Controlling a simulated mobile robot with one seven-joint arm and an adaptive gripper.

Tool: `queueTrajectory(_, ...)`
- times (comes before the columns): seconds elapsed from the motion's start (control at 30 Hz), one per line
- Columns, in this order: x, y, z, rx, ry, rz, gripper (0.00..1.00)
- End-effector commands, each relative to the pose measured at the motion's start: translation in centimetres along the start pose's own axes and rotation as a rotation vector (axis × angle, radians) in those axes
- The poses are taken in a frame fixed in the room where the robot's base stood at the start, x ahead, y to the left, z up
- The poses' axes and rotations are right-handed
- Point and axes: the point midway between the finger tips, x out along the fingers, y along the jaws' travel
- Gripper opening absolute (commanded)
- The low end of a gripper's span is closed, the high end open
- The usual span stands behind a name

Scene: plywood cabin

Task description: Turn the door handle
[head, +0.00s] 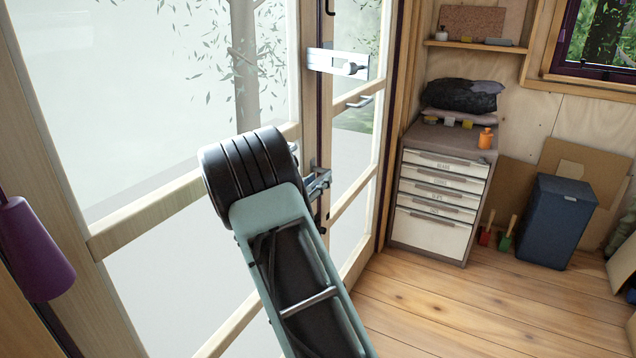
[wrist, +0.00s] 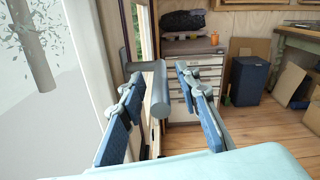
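The door handle (wrist: 158,92) is a grey metal lever on the glazed door's frame. In the wrist view it reaches out from the door and its rounded bar points toward me. My gripper (wrist: 158,78) is open, with one blue-padded finger on each side of the bar. Gaps show between the bar and both fingers, so it is not gripped. The glazed door (head: 110,225) has a pale wooden frame and looks shut. In the head view my arm hides most of the gripper, and only metal parts show at the door's edge beside it.
A purple cone-shaped object (head: 35,250) is at the left edge. The wooden floor (head: 455,310) is clear in front.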

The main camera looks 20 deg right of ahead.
Motion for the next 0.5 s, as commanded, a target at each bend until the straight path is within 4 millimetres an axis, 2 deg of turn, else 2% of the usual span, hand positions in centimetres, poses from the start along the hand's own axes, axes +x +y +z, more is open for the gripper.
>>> queueTrajectory(0.33, 0.56, 0.01, -0.05, -0.001, 0.001, 0.001, 0.30)
queueTrajectory(0.37, 0.55, 0.01, -0.05, -0.001, 0.001, 0.001, 0.29)
queueTrajectory(0.5, 0.54, 0.01, -0.04, -0.001, 0.001, 0.001, 0.14)
